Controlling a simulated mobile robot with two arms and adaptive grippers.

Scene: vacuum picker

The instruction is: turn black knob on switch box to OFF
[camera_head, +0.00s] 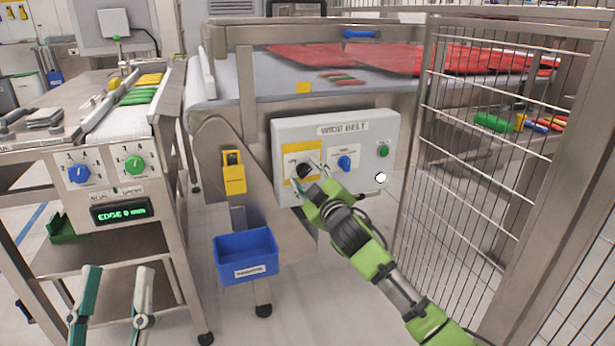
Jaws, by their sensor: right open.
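A grey switch box (377,130) labelled WIDE BELT is mounted on the side of the conveyor frame in the middle of the view. Its black knob (303,171) sits on a yellow plate at the left of the box. My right gripper (307,172) is open, with its fingertips at the black knob, one on either side as seen here; I cannot tell whether they touch it. The knob's pointer setting is too small to read. My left gripper (112,285) is at the lower left, with its two fingers apart and nothing between them.
A blue knob (344,163) and a green button (383,151) are on the same box, right of the black knob. A blue bin (246,257) hangs below left. A wire fence (470,190) stands close on the right. A yellow padlock-like tag (233,179) hangs left of the box.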

